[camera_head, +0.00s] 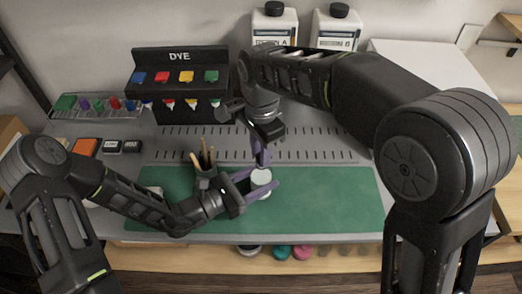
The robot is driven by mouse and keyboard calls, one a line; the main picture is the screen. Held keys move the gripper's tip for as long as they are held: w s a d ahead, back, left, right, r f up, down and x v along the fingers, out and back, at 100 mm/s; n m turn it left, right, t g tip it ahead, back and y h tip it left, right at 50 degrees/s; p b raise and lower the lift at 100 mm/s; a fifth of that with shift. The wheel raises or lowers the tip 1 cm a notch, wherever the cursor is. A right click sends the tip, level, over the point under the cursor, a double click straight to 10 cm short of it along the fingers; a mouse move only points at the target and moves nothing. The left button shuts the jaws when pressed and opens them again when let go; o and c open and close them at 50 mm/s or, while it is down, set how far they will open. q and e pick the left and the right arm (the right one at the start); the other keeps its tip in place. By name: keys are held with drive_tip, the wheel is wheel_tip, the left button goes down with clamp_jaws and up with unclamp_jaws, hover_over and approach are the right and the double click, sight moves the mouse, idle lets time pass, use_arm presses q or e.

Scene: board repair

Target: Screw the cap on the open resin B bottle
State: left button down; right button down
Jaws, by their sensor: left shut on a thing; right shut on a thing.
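Two white bottles stand at the back: a left bottle (275,28) partly behind my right arm, and a right bottle (335,32). Each has a black cap on top; seating is too small to judge. Their labels are not clearly legible, so I cannot tell which is resin B. My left gripper (262,187) is shut with its purple fingers around a small white round container (261,177) over the green mat. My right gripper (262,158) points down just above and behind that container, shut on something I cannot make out.
A black dye rack (180,56) with coloured blocks stands at back left, a clear rack of small bottles (62,114) beside it. A cup of sticks (206,178) stands close to my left gripper. The green mat (335,205) is clear on the right.

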drive_tip(key=shift+f, duration=0.55)
drive_tip(key=m, duration=0.9)
drive_tip(key=shift+m, duration=0.4)
drive_tip(key=m, duration=0.5)
drive_tip(key=shift+w+m, duration=0.1)
drive_tip(key=shift+m, duration=0.3)
drive_tip(key=m, duration=0.3)
drive_tip(key=shift+f, duration=0.1)
drive_tip(key=shift+s+d+f+m, duration=0.2)
drive_tip(key=shift+f+m, duration=0.2)
drive_tip(key=shift+m, duration=1.2)
drive_tip(key=shift+w+a+r+m, duration=0.15)
drive_tip(key=shift+r+m, duration=0.25)
